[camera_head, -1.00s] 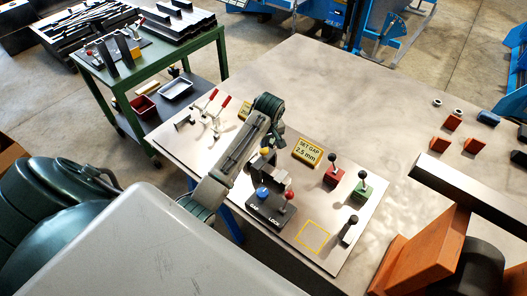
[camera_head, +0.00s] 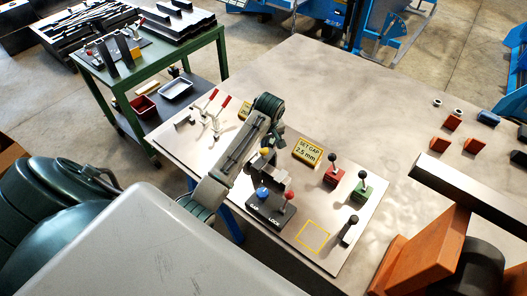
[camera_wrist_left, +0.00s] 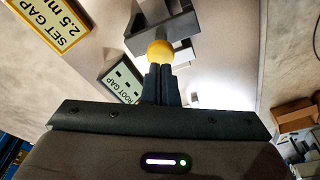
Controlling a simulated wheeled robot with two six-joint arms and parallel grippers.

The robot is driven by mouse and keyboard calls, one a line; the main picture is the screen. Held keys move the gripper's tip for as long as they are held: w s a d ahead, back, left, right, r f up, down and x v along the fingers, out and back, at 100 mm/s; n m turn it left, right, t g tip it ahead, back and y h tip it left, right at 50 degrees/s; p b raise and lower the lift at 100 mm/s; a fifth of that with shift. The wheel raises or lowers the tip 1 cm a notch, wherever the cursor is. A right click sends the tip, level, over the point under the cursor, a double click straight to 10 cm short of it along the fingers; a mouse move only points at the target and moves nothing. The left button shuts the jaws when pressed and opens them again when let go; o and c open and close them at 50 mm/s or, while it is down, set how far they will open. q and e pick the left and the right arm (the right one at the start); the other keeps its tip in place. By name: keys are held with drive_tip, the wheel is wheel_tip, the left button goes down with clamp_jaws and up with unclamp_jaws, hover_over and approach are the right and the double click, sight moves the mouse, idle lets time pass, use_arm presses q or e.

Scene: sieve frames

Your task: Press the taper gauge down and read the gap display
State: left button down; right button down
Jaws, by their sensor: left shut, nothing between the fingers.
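A yellow ball knob (camera_wrist_left: 160,53), which looks like the top of the taper gauge, stands right at the tips of my left gripper (camera_wrist_left: 159,84). The fingers are shut together with nothing between them, and they seem to touch or nearly touch the knob. The knob also shows in the head view (camera_head: 265,151), above the dark clamp fixture (camera_head: 268,207). The gauge's shaft is hidden. The root gap display (camera_wrist_left: 123,79) lies left of the fingers in the wrist view; its screen shows only dashes. My right gripper is not in view.
The fixture carries a blue knob (camera_head: 262,192) and a red-knobbed lever (camera_head: 289,197). A "SET GAP 2.5 mm" sign (camera_head: 308,151) stands behind it. A yellow outlined square (camera_head: 313,237) is empty.

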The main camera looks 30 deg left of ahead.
sight(264, 150)
use_arm(q)
drive_tip(key=shift+s+f+b, duration=0.1)
drive_tip(key=shift+f+b, duration=0.3)
drive_tip(key=shift+f, duration=1.3)
idle(0.5)
wheel_tip(264, 150, up, 3)
drive_tip(key=shift+f+p, duration=0.1)
drive_tip(key=shift+p, duration=0.9)
drive_tip(key=shift+r, duration=2.15)
